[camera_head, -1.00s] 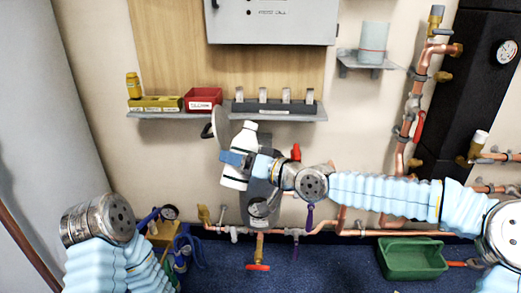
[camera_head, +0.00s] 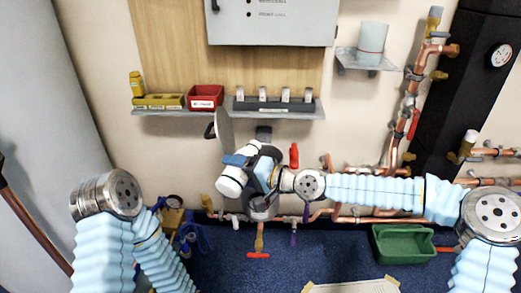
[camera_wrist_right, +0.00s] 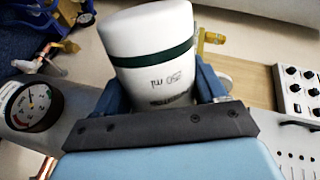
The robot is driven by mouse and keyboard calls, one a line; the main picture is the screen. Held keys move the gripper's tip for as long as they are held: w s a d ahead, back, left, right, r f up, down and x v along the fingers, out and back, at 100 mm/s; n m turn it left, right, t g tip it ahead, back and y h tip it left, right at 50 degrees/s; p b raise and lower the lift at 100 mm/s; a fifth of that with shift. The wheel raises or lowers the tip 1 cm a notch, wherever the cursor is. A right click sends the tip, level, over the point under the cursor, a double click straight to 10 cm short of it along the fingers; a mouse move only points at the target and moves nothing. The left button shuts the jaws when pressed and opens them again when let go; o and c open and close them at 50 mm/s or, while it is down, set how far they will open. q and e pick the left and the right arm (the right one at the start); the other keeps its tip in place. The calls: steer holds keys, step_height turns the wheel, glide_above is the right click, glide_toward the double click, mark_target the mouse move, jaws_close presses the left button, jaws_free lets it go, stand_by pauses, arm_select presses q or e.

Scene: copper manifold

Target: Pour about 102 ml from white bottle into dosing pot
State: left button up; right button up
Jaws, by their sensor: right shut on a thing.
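The white bottle (camera_head: 230,183) is held in my right gripper (camera_head: 240,162), whose blue fingers close around it. It is tilted, with a white end toward the lower left. In the right wrist view the bottle (camera_wrist_right: 150,45) shows a dark green band and upside-down "250 ml" print between the fingers. The pot's opening and the bottle's mouth are hidden; no liquid shows. My left arm is at the left, its gripper out of frame.
A shelf (camera_head: 220,112) with a red box (camera_head: 205,97) and yellow items runs above. A translucent cup (camera_head: 372,40) stands on a small shelf. Copper pipes (camera_head: 400,130) run right of the pot; a green tray (camera_head: 403,244) lies below.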

steer(key=shift+w+d+r+m+p, duration=0.15)
steer(key=shift+w+r+m+p, duration=0.1)
steer(key=shift+r+m+p, duration=0.15)
steer(key=shift+w+d+r+m+p, duration=0.1)
steer(key=shift+w+r+m+p, duration=0.2)
steer(key=shift+r+p, duration=0.2)
steer(key=shift+s, duration=0.1)
steer(key=shift+r+m+g+p, duration=0.3)
steer(key=shift+r+m+p, duration=0.1)
steer(key=shift+m, duration=0.2)
steer(key=shift+s+a+y, duration=0.15)
steer(key=shift+a+y, duration=0.05)
steer(key=shift+y, duration=0.1)
steer(key=shift+f+m+g, duration=0.1)
steer(key=shift+m+g, duration=0.2)
steer(key=shift+m, duration=0.4)
stand_by(0.3)
steer(key=shift+w+r+m+p, duration=0.2)
steer(key=shift+r+m+p, duration=0.45)
steer(key=shift+p, duration=0.4)
steer(key=shift+w+m, duration=0.1)
steer(key=shift+m, duration=0.15)
stand_by(0.4)
